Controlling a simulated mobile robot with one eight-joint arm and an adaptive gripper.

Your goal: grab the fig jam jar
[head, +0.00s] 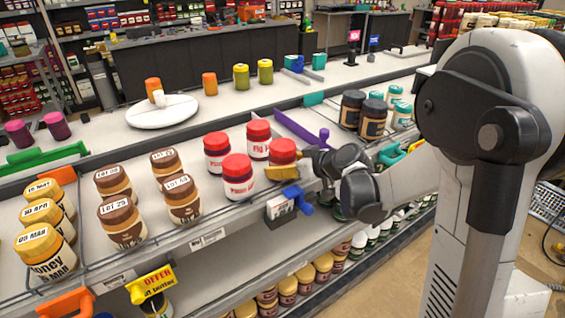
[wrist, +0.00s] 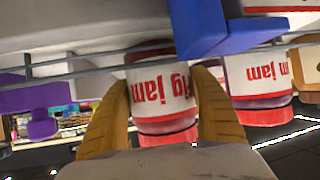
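Several jars with red lids and white labels stand in a group on the counter shelf. The fig jam jar (head: 283,153) is the front right one of that group, beside my gripper (head: 290,172). In the wrist view, which is upside down, the fig jam jar (wrist: 160,95) reads "fig jam" and lies between the two yellow fingers of my gripper (wrist: 163,78). No clear gap shows between the fingers and the jar, but contact cannot be told. A thin rail crosses in front of the jar's base.
Another jam jar (wrist: 260,75) stands close beside the fig jam jar. A purple divider (head: 300,128) lies behind it, and a blue clip with a tag (head: 282,206) is on the shelf front. Brown-lidded jars (head: 122,222) stand left, black-lidded jars (head: 372,118) right.

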